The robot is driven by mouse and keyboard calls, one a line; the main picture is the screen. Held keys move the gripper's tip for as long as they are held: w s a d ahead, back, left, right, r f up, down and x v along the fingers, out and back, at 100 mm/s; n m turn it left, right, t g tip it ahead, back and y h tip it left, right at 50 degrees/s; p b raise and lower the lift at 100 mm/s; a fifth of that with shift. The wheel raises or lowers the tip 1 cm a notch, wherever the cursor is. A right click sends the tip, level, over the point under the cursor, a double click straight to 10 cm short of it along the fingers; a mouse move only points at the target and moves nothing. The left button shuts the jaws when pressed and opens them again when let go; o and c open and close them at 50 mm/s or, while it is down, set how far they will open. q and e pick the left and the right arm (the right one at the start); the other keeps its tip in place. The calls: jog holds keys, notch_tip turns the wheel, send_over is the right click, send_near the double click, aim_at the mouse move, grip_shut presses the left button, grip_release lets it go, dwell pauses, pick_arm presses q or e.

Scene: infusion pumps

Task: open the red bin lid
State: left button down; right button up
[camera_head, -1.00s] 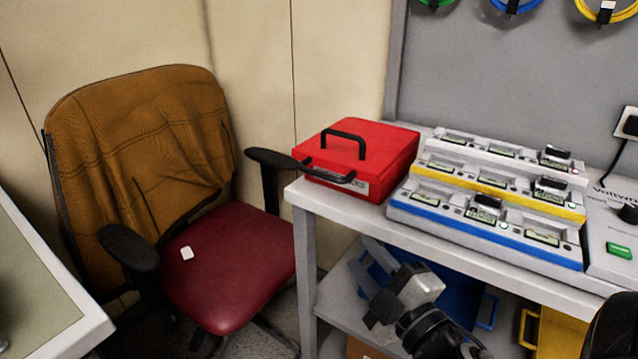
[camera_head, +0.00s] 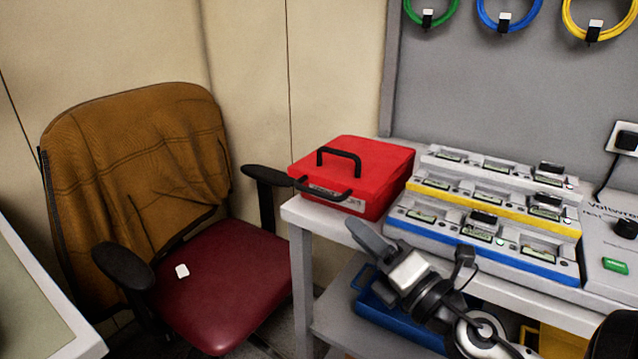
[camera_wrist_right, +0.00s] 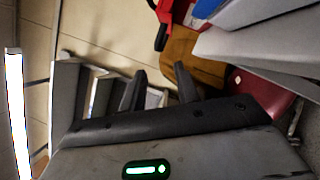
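The red bin (camera_head: 345,175) stands on the left end of the grey bench. Its lid (camera_head: 385,160) is down, with a black handle (camera_head: 342,157) on top. A second black handle (camera_head: 325,192) sticks out at the front. My right gripper (camera_head: 366,247) is open and empty, at the bench's front edge, below and to the right of the bin, apart from it. In the right wrist view, its two dark fingers (camera_wrist_right: 160,80) are spread, and part of the red bin (camera_wrist_right: 181,12) shows at the top. My left gripper is not in view.
Infusion pumps in white, yellow and blue racks (camera_head: 490,215) stand right of the bin. A blue bin (camera_head: 400,318) sits on the lower shelf. An office chair (camera_head: 215,290) stands left of the bench. Coiled cables (camera_head: 512,14) hang on the back panel.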

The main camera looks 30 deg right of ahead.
aim_at(318, 191)
jog(key=p+x, duration=0.2)
jog(key=x, duration=0.3)
jog(key=p+x, duration=0.2)
jog(key=x, duration=0.2)
jog(key=shift+w+r, duration=0.3)
jog(key=shift+w, duration=0.05)
jog(key=shift+w+a+p, duration=0.1)
jog(key=shift+w+p, duration=0.3)
jog(key=shift+w, duration=0.2)
grip_shut()
